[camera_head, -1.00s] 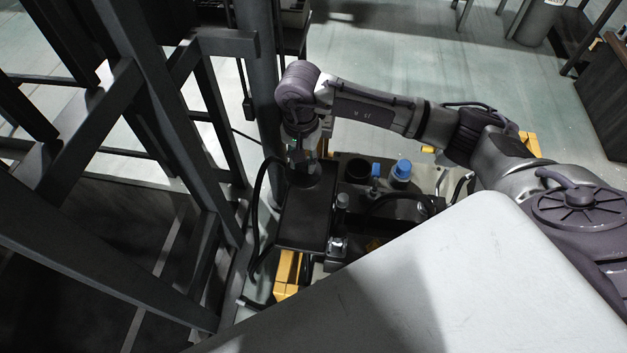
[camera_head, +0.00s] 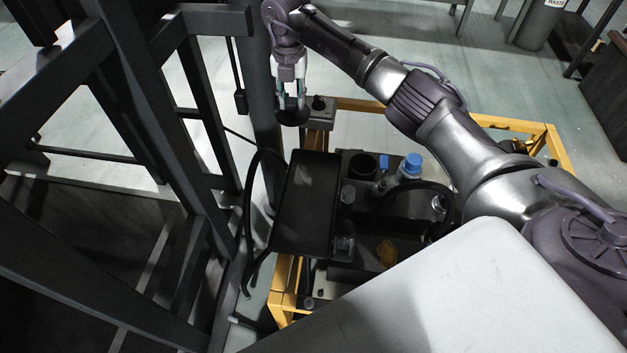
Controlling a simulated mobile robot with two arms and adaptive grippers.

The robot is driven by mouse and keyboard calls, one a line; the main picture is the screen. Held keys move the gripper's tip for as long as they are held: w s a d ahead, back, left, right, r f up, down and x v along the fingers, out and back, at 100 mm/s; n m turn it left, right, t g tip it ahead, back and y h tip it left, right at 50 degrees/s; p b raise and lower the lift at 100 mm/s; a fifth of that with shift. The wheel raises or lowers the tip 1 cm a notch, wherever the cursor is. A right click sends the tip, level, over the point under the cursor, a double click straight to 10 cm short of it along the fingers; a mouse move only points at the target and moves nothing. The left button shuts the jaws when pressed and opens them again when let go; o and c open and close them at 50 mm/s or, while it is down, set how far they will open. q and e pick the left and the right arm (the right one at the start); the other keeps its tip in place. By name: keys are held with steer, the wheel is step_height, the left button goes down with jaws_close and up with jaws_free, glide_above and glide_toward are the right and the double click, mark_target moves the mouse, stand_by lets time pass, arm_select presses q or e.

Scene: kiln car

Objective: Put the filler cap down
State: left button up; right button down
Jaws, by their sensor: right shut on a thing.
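My right gripper (camera_head: 291,97) reaches in from the right and points down at the upper middle of the head view. It is shut on the filler cap (camera_head: 292,115), a dark round piece below the fingertips. The cap is beyond the far end of the black flat panel (camera_head: 308,205) and left of a small grey box with a black knob (camera_head: 319,112). I cannot tell whether the cap touches anything beneath it. A dark open round filler neck (camera_head: 362,165) shows on the machine, right of the panel. My left gripper is not in view.
A yellow frame (camera_head: 552,145) surrounds the machine. A bottle with a blue cap (camera_head: 411,164) stands beside the neck. A dark post (camera_head: 262,110) rises close left of the gripper, with dark beams (camera_head: 130,75) further left. Black hoses (camera_head: 247,215) run along the panel's left side.

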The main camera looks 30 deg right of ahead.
steer(key=shift+s+f, duration=0.25)
steer(key=s+f, duration=0.2)
steer(key=s, duration=0.1)
steer(key=s+f, duration=0.2)
steer(key=s, duration=0.2)
steer(key=s+f, duration=0.2)
steer(key=s, duration=0.2)
steer(key=shift+a+f, duration=0.2)
steer(key=shift+f, duration=0.05)
steer(key=shift+s+f, duration=0.1)
steer(key=shift+f, duration=0.15)
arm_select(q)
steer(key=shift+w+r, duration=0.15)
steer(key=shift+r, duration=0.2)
arm_select(e)
steer(key=shift+f, duration=1.75)
steer(key=shift+f, duration=0.15)
steer(key=c, duration=0.9)
jaws_free()
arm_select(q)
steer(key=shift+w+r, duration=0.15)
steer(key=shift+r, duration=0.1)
arm_select(e)
steer(key=shift+o, duration=0.2)
